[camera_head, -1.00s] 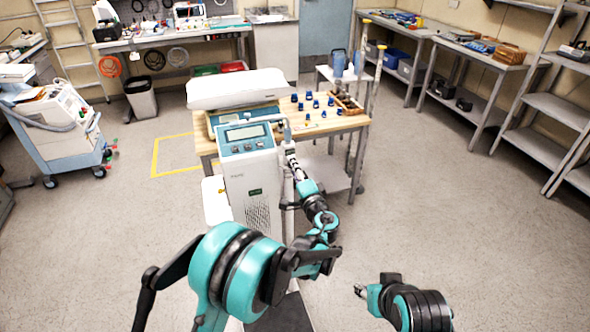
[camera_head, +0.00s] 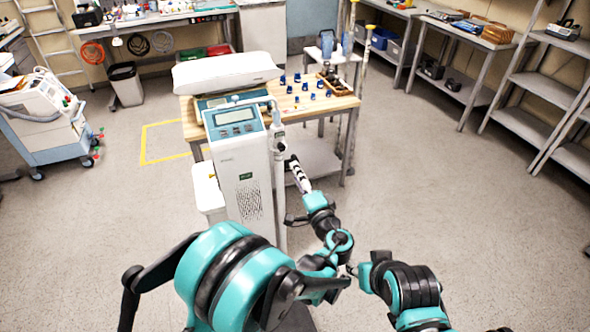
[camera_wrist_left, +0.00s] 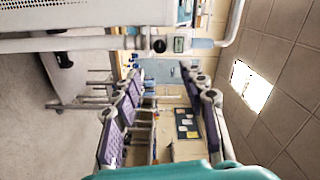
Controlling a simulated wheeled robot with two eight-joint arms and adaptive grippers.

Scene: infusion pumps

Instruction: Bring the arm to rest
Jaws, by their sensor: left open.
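My left gripper (camera_head: 296,168) is just right of the pump's pole in the head view, its arm reaching up from the bottom. In the left wrist view its two fingers with purple pads (camera_wrist_left: 160,78) stand apart with nothing held between them. The white and teal infusion pump unit (camera_head: 243,180) stands upright in front of the wooden table. Its pole and grey bar (camera_wrist_left: 80,43) cross the top of the wrist view. My right arm is bent at the lower right; its gripper (camera_head: 352,269) is small and partly hidden, and its jaws are unclear.
The wooden table (camera_head: 300,125) holds a white scale tray (camera_head: 225,70) and several blue pieces (camera_head: 297,100). A medical cart (camera_head: 50,120) stands at the left. Shelves (camera_head: 530,125) line the right. The floor right of the table is clear.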

